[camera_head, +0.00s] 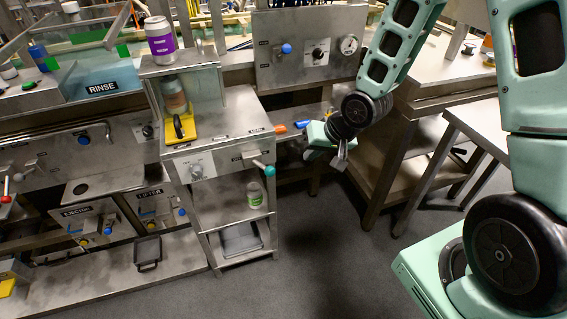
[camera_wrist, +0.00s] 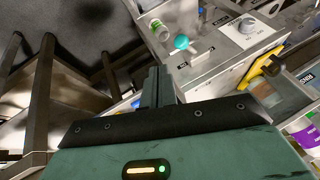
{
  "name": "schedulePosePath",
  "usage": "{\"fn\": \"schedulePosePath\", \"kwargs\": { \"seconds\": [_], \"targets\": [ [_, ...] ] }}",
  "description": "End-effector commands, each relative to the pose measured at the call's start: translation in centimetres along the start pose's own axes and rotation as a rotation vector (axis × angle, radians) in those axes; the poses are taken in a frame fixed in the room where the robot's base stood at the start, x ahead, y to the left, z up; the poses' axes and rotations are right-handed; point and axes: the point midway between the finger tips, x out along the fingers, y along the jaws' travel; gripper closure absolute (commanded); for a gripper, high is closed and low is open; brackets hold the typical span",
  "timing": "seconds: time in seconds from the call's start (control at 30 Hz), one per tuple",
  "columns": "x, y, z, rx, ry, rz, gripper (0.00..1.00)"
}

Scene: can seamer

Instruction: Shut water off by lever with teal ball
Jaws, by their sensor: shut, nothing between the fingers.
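The lever with the teal ball (camera_head: 269,171) is on the front panel of a metal stand (camera_head: 222,142), at the panel's right end. Its ball sticks out to the front right and sits a little below the lever's base. In the wrist view the teal ball (camera_wrist: 181,42) shows just beyond my fingers, slightly right of them. My gripper (camera_head: 341,160) is to the right of the ball in the head view, apart from it. In the wrist view my gripper (camera_wrist: 157,82) has its fingers together and empty.
A grey dial (camera_head: 197,171) is on the same panel, left of the lever. A yellow-based item (camera_head: 182,128) and a purple can (camera_head: 160,40) are on and above the stand. A green-labelled bottle (camera_head: 254,193) stands on its shelf. A table (camera_head: 415,105) is at right; grey floor lies between.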

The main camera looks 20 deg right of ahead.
Motion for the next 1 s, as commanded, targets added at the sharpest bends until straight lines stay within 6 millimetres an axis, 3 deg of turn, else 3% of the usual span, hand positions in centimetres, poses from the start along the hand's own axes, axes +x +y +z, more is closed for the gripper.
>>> {"fn": "schedulePosePath", "kwargs": {
  "seconds": [0.2, 0.67, 1.0],
  "targets": [
    [0.7, 1.7, -0.9, 0.079, 0.039, -0.035, 1.0],
    [1.3, 1.7, -0.9, 0.08, 0.041, -0.038, 1.0],
    [6.9, 1.4, -1.0, 0.079, 0.036, -0.037, 1.0]
  ]
}}
